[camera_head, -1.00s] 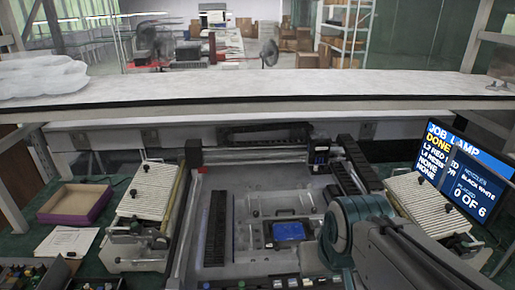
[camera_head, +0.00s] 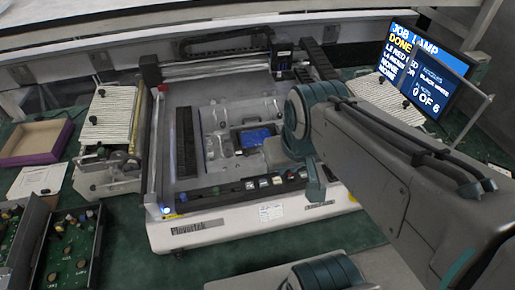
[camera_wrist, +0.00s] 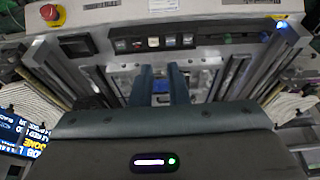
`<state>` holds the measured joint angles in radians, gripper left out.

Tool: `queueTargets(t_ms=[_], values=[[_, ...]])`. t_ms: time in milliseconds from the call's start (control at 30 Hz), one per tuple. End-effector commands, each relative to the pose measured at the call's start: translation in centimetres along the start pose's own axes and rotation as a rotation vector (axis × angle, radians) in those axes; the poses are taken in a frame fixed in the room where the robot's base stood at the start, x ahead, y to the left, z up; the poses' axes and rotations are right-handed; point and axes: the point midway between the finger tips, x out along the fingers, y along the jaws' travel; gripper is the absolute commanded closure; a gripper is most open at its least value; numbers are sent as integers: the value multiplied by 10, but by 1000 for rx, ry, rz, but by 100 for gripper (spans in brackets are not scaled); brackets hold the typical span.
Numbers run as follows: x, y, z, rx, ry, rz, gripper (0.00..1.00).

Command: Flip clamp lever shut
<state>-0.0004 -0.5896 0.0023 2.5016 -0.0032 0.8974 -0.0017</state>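A blue board (camera_head: 256,137) sits in a dark holder within the metal fixture (camera_head: 216,150) inside the machine (camera_head: 210,228). The clamp lever cannot be told apart from the other fixture parts in either view. In the head view my arm reaches in from the right over the machine's front right, and my gripper's fingers are hidden there.
The machine has side rails, a rear gantry (camera_head: 215,68) and a red stop button (camera_wrist: 52,13). Ribbed feeders (camera_head: 108,115) stand on both sides. A monitor (camera_head: 425,65) stands right.

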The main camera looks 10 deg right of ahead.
Motion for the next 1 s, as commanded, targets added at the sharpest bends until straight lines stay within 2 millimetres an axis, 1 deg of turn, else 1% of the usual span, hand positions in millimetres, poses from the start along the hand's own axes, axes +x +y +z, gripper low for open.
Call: queueTargets(t_ms=[167,267,367,567,700,833,1000], values=[[5,-2,-8,-10,-3,-7,100],[13,-4,-22,-24,-5,-17,100],[26,-9,-41,-45,-11,-30,100],[58,-19,-85,-92,-16,-51,100],[85,-28,-113,-124,-19,-60,100],[107,-35,-134,-148,-21,-64,100],[127,-42,-152,-172,-22,-65,100]])
